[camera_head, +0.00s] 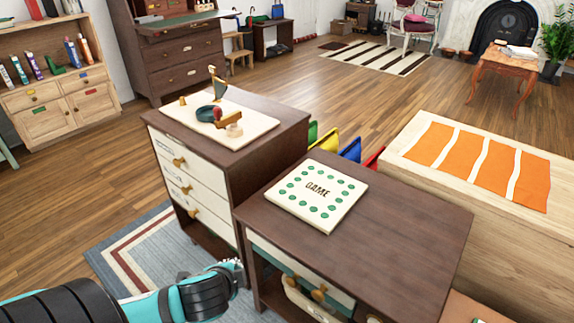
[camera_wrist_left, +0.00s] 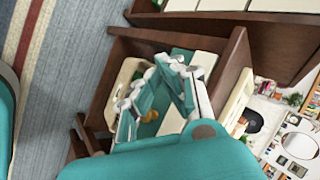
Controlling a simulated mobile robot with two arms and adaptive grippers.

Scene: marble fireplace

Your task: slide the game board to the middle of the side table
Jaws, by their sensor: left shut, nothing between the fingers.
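The game board (camera_head: 317,196) is a cream square with green dots and the word GAME. It lies flat at the back left part of the dark brown side table (camera_head: 400,235), near the back edge. My left gripper (camera_head: 240,270) is shut and empty, low at the left front of the side table and apart from the board. In the left wrist view the teal fingers of my left gripper (camera_wrist_left: 180,68) are in front of the side table's drawer side. My right gripper is in neither view.
A light wooden bench (camera_head: 430,185) with an orange striped cloth (camera_head: 485,165) stands to the right. The side table's front and right top is clear.

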